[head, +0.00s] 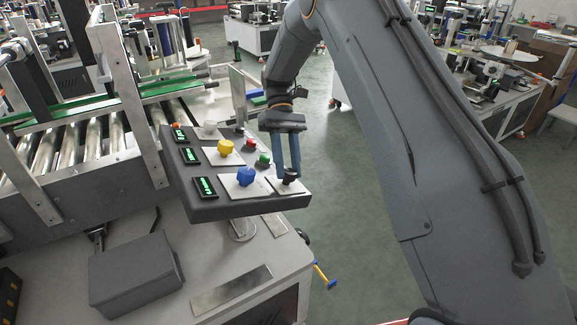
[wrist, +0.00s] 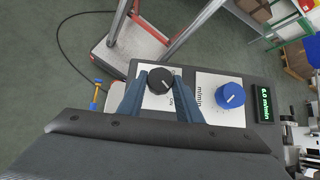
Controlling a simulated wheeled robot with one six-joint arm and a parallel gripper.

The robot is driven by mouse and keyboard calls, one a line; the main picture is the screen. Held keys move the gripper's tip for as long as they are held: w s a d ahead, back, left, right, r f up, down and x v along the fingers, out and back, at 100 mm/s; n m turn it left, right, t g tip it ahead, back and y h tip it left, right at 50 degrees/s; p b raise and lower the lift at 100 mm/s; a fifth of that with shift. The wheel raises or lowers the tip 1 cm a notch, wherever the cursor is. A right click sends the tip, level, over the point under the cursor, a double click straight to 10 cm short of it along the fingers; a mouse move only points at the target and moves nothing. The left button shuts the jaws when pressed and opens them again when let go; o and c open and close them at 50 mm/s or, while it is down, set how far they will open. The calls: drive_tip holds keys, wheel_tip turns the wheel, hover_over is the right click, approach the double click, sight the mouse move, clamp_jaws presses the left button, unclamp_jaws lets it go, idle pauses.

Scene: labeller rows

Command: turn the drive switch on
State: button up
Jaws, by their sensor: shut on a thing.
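The drive switch is a black rotary knob (head: 289,174) on a pale plate at the near right corner of the dark control panel (head: 250,206). In the wrist view the black knob (wrist: 159,80) sits between the two blue fingers of my gripper (wrist: 160,90), and the letters "on" show on its plate. A light mark shows on the knob, but its exact setting is hard to read. In the head view my gripper (head: 287,165) points down over the knob, shut on it. The fingers partly hide the knob and plate there.
A blue knob (head: 245,176) is beside the switch, with a yellow knob (head: 225,147) behind it. Red (head: 252,143) and green (head: 264,159) buttons lie close to my fingers. Green-lit displays (head: 203,187) line the panel's left. A roller conveyor (head: 85,145) stands at the left.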

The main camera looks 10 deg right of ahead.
drive_tip(key=shift+r, duration=0.1)
drive_tip(key=o, duration=1)
drive_tip(key=shift+o, duration=0.2)
drive_tip(key=b+v, duration=0.2)
drive_tip(key=v, duration=0.6)
drive_tip(key=shift+b, duration=0.4)
